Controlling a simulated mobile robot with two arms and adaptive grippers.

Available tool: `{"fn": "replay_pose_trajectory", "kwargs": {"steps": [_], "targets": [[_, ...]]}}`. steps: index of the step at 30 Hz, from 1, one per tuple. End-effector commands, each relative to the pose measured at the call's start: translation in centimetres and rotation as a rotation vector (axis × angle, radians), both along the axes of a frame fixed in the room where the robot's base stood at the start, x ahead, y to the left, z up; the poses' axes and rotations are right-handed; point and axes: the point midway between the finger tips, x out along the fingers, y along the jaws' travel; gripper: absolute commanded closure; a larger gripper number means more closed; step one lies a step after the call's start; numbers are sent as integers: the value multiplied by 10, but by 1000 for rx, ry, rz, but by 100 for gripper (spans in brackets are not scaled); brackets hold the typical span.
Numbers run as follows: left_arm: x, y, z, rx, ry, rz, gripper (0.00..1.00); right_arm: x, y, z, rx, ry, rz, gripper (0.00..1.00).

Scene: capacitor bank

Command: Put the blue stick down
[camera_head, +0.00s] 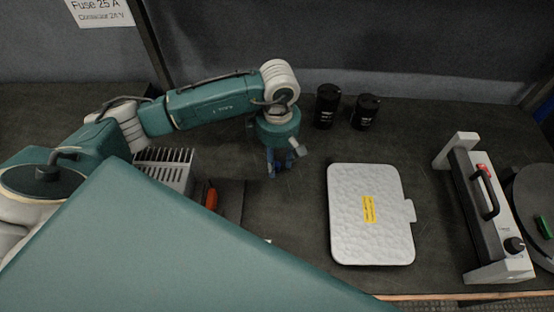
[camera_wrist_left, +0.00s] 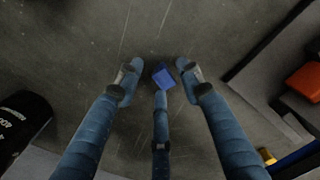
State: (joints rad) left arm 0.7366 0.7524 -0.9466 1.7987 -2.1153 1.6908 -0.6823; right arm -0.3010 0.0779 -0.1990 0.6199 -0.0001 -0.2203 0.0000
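My left gripper (camera_head: 280,172) hangs over the dark worktop, left of the silver-grey textured box, fingers pointing down. In the left wrist view my left gripper (camera_wrist_left: 160,78) shows two side fingers spread apart and a third finger between them. A small bright blue piece (camera_wrist_left: 164,76), perhaps the end of the blue stick, shows just past the middle fingertip, between the side fingertips. Gaps show beside it. I cannot tell whether the fingers grip it, or whether it touches the worktop. The rest of it is hidden. My right gripper is out of view.
Two black cylinders (camera_head: 327,106) (camera_head: 366,112) stand behind. The silver-grey box (camera_head: 345,215) and a white device with a handle (camera_head: 485,205) are right. A ribbed grey block (camera_head: 172,170) and an orange-handled item (camera_head: 211,197) are left. The worktop (camera_head: 285,215) between is clear.

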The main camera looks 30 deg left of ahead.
Motion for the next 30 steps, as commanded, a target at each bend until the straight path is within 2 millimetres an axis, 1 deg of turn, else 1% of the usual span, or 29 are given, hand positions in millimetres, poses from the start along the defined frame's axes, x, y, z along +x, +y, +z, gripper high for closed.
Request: {"fn": "replay_pose_trajectory", "kwargs": {"steps": [5, 12, 15, 18, 21, 24, 30], "targets": [[1, 0, 22, 0, -2, -1, 63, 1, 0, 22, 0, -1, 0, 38], [3, 0, 80, 0, -4, -1, 63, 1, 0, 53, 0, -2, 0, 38], [3, 0, 100, 0, -2, 0, 63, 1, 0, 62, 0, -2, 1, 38], [3, 0, 116, 0, -2, -1, 63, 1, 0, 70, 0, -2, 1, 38], [3, 0, 125, 1, 0, -1, 63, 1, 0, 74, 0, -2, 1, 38], [3, 0, 130, 1, 0, 0, 63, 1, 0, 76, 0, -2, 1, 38], [3, 0, 131, 0, 1, 0, 63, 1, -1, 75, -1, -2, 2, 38]]}}
